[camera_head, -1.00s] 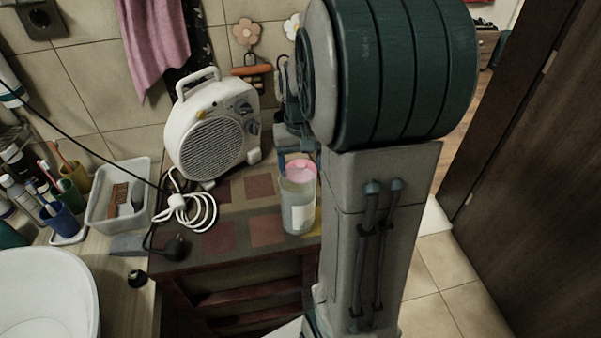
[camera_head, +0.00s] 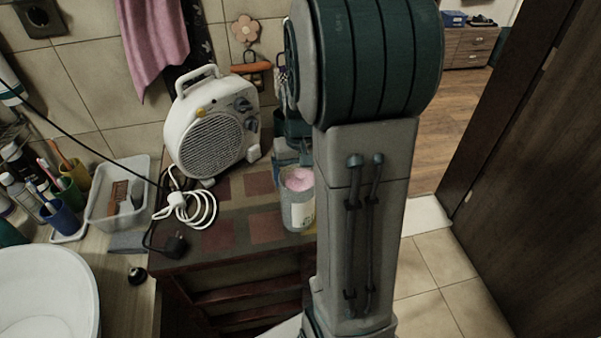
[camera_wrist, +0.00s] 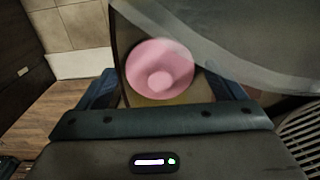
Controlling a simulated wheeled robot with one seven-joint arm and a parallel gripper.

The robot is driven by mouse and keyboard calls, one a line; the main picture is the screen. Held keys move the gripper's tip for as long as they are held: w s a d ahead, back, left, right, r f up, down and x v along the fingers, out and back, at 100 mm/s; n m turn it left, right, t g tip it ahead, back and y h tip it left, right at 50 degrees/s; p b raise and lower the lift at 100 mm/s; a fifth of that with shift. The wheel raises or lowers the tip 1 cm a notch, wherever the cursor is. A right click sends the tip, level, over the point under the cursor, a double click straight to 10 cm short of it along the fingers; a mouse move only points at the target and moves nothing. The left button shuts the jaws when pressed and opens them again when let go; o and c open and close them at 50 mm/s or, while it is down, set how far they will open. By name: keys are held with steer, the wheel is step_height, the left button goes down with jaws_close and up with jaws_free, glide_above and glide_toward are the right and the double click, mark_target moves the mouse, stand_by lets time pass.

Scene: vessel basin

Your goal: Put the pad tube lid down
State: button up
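The pad tube (camera_head: 301,215), a clear cylinder with a pale label, stands on the small brown table in the head view. The round pink lid (camera_head: 298,180) shows at the height of the tube's upper part; whether it rests on the tube or is seen through its wall I cannot tell. In the wrist view the lid (camera_wrist: 160,70) lies face-on between my fingers, with a gap visible on the right. My gripper (camera_wrist: 165,80) looks open, its blue fingers apart on either side of the lid. In the head view my arm partly hides the gripper.
A white fan heater (camera_head: 212,130) stands left of the tube, with its coiled white cable (camera_head: 190,212) in front. A clear tray (camera_head: 110,205) and a white basin (camera_head: 45,295) are on the counter at left. The patterned tabletop (camera_head: 230,235) has bare room left of the tube.

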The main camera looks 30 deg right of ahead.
step_height(320, 180, up, 12)
steer(key=shift+r, duration=0.2)
stand_by(0.4)
steer(key=shift+r, duration=0.1)
